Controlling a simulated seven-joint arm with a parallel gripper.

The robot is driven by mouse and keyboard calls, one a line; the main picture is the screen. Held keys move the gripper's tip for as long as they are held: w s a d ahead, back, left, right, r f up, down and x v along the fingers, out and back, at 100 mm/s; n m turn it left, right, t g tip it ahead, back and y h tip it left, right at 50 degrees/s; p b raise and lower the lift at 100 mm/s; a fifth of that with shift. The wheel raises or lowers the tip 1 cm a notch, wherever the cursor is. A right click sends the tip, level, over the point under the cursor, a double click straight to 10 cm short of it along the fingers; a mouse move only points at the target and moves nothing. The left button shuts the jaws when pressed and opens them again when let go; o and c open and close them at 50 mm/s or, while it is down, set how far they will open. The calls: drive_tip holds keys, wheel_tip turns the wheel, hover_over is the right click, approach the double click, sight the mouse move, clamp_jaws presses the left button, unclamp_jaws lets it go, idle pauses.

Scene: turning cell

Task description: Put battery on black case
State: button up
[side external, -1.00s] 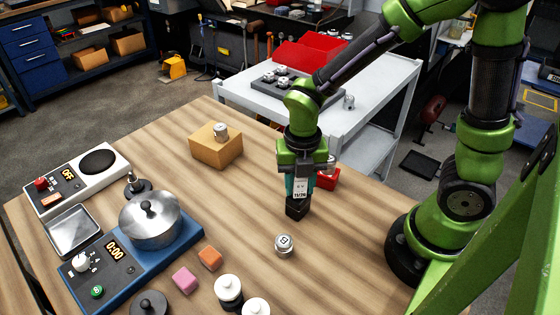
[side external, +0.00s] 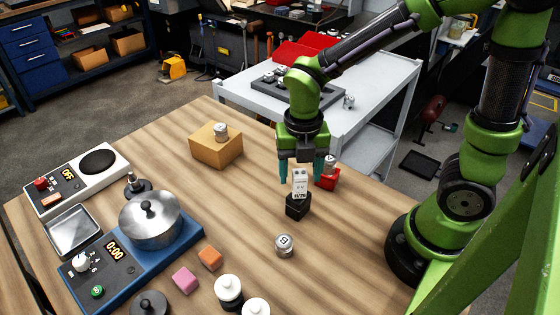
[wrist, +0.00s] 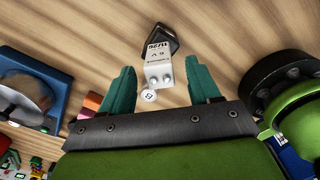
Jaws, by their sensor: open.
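The battery (side external: 300,183) is a white block with two terminals on top and dark print reading 11/26. It stands upright on the small black case (side external: 297,206) on the wooden table. In the wrist view the battery (wrist: 158,62) rests against the black case (wrist: 158,38), whose rim shows around its far end. My gripper (side external: 304,178) is open above the case, its teal fingers on either side of the battery's upper part. The wrist view shows the open fingers (wrist: 164,78) apart from the battery, with gaps on both sides.
A red box (side external: 328,179) is close behind my gripper. A tan box (side external: 215,150), a blue stove with a pot (side external: 150,220) and colored blocks (side external: 210,259) are to the left. Bare table lies between.

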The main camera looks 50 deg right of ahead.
sight(300, 173)
wheel_tip(300, 173, up, 8)
drive_tip(key=shift+f, duration=0.15)
drive_tip(key=shift+r, duration=0.3)
drive_tip(key=shift+s+d+r+m, duration=0.1)
drive_tip(key=shift+r+m, duration=0.1)
drive_tip(key=shift+m, duration=0.3)
drive_tip(key=shift+s+d+r+m+t, duration=0.15)
drive_tip(key=shift+r+m+t, duration=0.15)
drive_tip(key=shift+m, duration=0.6)
drive_tip(key=s+d+r+m+t, duration=0.1)
drive_tip(key=m+t, duration=0.1)
drive_tip(key=m, duration=0.7)
drive_tip(key=s+d+r+m+t+y, duration=0.1)
drive_tip(key=r+m+t, duration=0.1)
drive_tip(key=m, duration=0.8)
drive_tip(key=s+d+r+m+t+y, duration=0.1)
drive_tip(key=s+m+t, duration=0.1)
drive_tip(key=m, duration=0.7)
drive_tip(key=shift+d+r+t, duration=0.3)
drive_tip(key=shift+d, duration=0.05)
